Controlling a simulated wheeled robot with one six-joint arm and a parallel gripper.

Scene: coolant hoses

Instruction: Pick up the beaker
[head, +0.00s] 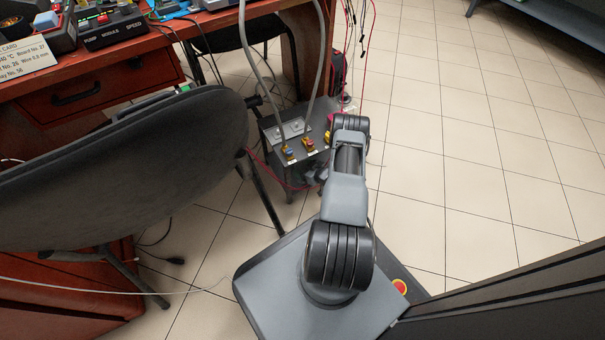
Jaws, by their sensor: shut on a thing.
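I cannot make out a beaker for certain in the head view. A small pale object (347,100) shows just beyond the top of my arm, too small to identify. My arm rises from my base and reaches away toward a low grey unit. Its far joint hides what lies beneath and behind it. My gripper is not visible, so what it touches or holds is hidden.
The low grey unit (291,122) carries hoses and several coloured valves. A dark chair (130,165) stands close on the left, by a red-brown desk (90,85) with devices. Red and black cables hang near my arm. Tiled floor (480,150) on the right is clear.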

